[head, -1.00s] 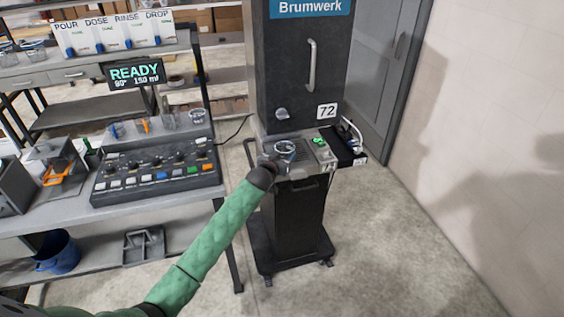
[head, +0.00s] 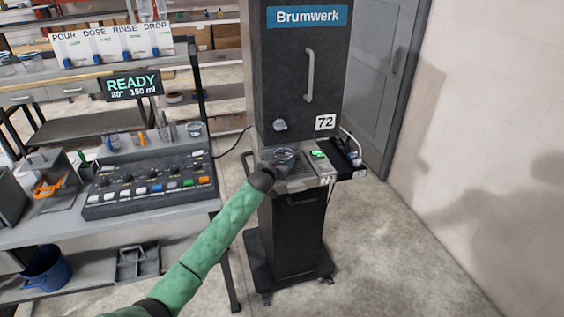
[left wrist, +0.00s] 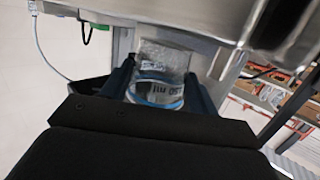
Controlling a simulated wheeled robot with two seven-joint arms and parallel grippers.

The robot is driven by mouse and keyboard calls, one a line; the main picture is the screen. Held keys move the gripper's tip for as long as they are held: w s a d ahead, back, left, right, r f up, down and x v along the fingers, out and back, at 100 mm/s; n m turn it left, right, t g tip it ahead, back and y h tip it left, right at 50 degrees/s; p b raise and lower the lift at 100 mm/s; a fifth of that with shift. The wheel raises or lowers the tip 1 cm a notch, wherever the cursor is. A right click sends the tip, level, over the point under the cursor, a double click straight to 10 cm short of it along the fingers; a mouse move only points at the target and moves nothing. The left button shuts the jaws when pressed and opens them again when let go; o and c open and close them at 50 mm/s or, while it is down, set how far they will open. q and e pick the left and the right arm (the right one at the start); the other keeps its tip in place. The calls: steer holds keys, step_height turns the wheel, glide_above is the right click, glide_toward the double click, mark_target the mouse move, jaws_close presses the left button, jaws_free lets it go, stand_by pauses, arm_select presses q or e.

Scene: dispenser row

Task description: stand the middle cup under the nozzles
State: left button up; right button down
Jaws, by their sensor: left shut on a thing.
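My left gripper (head: 276,161) reaches to the front of the dark Brumwerk machine (head: 300,60). It is shut on a clear cup (head: 285,153) with a blue rim. The cup is at the machine's metal drip tray (head: 300,181), below the dark front. In the left wrist view the cup (left wrist: 155,100) sits between the two dark fingers (left wrist: 158,88), with printed lettering partly visible. I cannot tell whether its base touches the tray. The nozzles cannot be made out in the head view. My right gripper is not in view.
A green-lit button (head: 318,154) is on the tray's right. A bench at left holds a button panel (head: 150,185), a READY display (head: 133,85) and another clear cup (head: 194,128). A blue bucket (head: 46,268) is on the lower shelf. Floor right of the machine is clear.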

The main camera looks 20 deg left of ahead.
arm_select(q)
steer(key=shift+f, duration=0.45)
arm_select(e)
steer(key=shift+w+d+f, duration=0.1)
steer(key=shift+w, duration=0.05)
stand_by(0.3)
arm_select(q)
steer(key=shift+f, duration=0.1)
steer(key=shift+f, duration=0.2)
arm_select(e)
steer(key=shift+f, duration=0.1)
arm_select(q)
steer(key=o, duration=1.1)
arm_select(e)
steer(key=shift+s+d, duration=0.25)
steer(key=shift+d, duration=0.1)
